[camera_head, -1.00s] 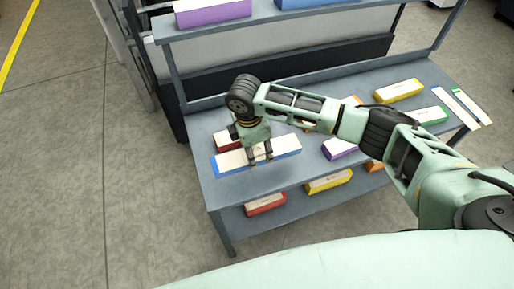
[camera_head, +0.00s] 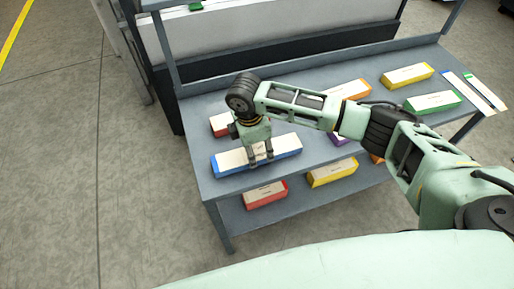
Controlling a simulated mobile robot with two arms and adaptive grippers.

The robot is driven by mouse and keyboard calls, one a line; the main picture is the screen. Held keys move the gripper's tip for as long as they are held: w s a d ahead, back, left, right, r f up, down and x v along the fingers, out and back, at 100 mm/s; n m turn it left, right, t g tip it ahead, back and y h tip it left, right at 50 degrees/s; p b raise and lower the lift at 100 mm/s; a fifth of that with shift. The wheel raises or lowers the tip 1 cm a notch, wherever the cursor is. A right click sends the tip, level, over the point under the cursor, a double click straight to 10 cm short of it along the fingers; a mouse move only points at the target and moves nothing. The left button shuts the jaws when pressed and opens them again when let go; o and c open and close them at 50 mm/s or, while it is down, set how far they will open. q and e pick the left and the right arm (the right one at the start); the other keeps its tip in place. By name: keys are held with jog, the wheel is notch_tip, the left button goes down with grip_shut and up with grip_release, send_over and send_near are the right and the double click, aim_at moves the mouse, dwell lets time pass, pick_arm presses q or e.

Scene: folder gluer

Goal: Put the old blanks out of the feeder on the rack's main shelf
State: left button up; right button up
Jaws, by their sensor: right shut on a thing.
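A long stack of blanks with a white top and blue sides (camera_head: 286,149) is at the left front of the rack's main shelf (camera_head: 215,185). My right gripper (camera_head: 261,161) points down and is shut on the middle of this stack. The stack lies flat and level, at or just above the shelf; I cannot tell if it bears on it. My left gripper is not in view.
A red bundle (camera_head: 220,124) sits close behind the stack. Orange (camera_head: 350,90), yellow (camera_head: 408,76) and green (camera_head: 433,102) bundles lie to the right. The lower shelf holds red (camera_head: 265,195) and yellow (camera_head: 332,172) bundles. Open floor (camera_head: 140,210) lies to the left.

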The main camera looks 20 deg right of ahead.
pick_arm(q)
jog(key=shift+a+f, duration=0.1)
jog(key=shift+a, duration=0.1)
pick_arm(e)
jog(key=shift+f, duration=0.4)
jog(key=o, duration=1.6)
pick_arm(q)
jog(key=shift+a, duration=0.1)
pick_arm(e)
jog(key=shift+o, duration=0.2)
